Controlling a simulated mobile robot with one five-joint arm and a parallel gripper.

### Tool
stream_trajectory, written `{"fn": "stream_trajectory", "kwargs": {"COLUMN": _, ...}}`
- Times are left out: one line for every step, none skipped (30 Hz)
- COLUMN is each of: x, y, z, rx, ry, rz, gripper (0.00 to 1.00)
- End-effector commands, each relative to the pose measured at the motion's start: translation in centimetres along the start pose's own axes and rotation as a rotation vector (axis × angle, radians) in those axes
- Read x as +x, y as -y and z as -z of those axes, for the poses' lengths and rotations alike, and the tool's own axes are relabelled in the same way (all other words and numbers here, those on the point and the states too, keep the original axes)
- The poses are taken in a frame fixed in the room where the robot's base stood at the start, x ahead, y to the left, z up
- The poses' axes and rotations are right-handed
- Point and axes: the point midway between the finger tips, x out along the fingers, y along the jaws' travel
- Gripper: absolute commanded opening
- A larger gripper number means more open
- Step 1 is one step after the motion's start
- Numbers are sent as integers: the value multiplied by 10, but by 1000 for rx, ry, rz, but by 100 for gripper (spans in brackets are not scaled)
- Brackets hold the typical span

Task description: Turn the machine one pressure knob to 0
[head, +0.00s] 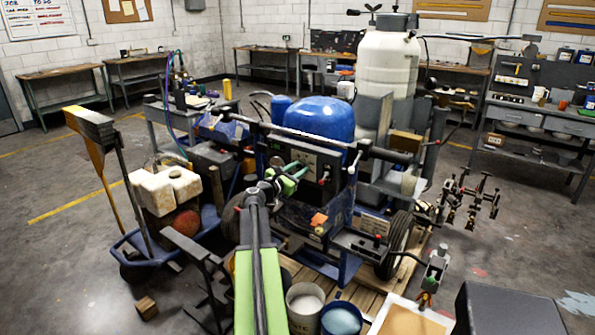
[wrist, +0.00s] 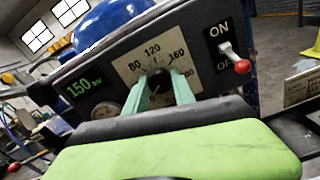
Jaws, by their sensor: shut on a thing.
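The pressure knob (wrist: 160,80) is a dark round knob on a pale dial (wrist: 135,71) marked 80, 120 and 160 in the wrist view. My gripper (wrist: 160,82) has its green fingers shut on the knob, one on each side. The fingers and my wrist hide the lower dial, and I cannot read the pointer clearly. A green display (wrist: 77,87) left of the dial reads 150 bar. In the head view my gripper (head: 297,171) meets the machine's dark control panel (head: 312,160). The knob is hidden there.
An ON/OFF switch with a red-tipped lever (wrist: 242,66) sits right of the dial. A blue tank (head: 320,117) stands behind the panel. A hand cart with white jugs (head: 165,188) stands left. Buckets (head: 304,303) stand below my arm. Open floor lies at far left.

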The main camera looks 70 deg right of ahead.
Motion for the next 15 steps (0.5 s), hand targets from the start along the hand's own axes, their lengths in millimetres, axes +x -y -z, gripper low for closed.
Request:
{"fn": "stream_trajectory", "kwargs": {"x": 0, "y": -3, "z": -1, "rx": -38, "ry": 3, "rz": -8, "gripper": 0}}
{"fn": "stream_trajectory", "kwargs": {"x": 0, "y": -3, "z": -1, "rx": -58, "ry": 3, "rz": -8, "gripper": 0}}
{"fn": "stream_trajectory", "kwargs": {"x": 0, "y": -3, "z": -1, "rx": -84, "ry": 3, "rz": -8, "gripper": 0}}
{"fn": "stream_trajectory", "kwargs": {"x": 0, "y": -3, "z": -1, "rx": -103, "ry": 3, "rz": -8, "gripper": 0}}
{"fn": "stream_trajectory", "kwargs": {"x": 0, "y": -3, "z": -1, "rx": -119, "ry": 3, "rz": -8, "gripper": 0}}
{"fn": "stream_trajectory", "kwargs": {"x": 0, "y": -3, "z": -1, "rx": -141, "ry": 3, "rz": -8, "gripper": 0}}
{"fn": "stream_trajectory", "kwargs": {"x": 0, "y": -4, "z": -1, "rx": -156, "ry": 3, "rz": -8, "gripper": 0}}
{"fn": "stream_trajectory", "kwargs": {"x": 0, "y": -4, "z": -1, "rx": -170, "ry": 3, "rz": -8, "gripper": 0}}
{"fn": "stream_trajectory", "kwargs": {"x": 0, "y": -4, "z": -1, "rx": -185, "ry": 3, "rz": -8, "gripper": 0}}
{"fn": "stream_trajectory", "kwargs": {"x": 0, "y": -4, "z": -1, "rx": -197, "ry": 3, "rz": -8, "gripper": 0}}
{"fn": "stream_trajectory", "kwargs": {"x": 0, "y": -4, "z": -1, "rx": -206, "ry": 3, "rz": -8, "gripper": 0}}
{"fn": "stream_trajectory", "kwargs": {"x": 0, "y": -4, "z": -1, "rx": -219, "ry": 3, "rz": -8, "gripper": 0}}
{"fn": "stream_trajectory", "kwargs": {"x": 0, "y": -4, "z": -1, "rx": -227, "ry": 3, "rz": -8, "gripper": 0}}
{"fn": "stream_trajectory", "kwargs": {"x": 0, "y": -4, "z": -1, "rx": -233, "ry": 3, "rz": -9, "gripper": 0}}
{"fn": "stream_trajectory", "kwargs": {"x": 0, "y": -4, "z": -1, "rx": -240, "ry": 3, "rz": -9, "gripper": 0}}
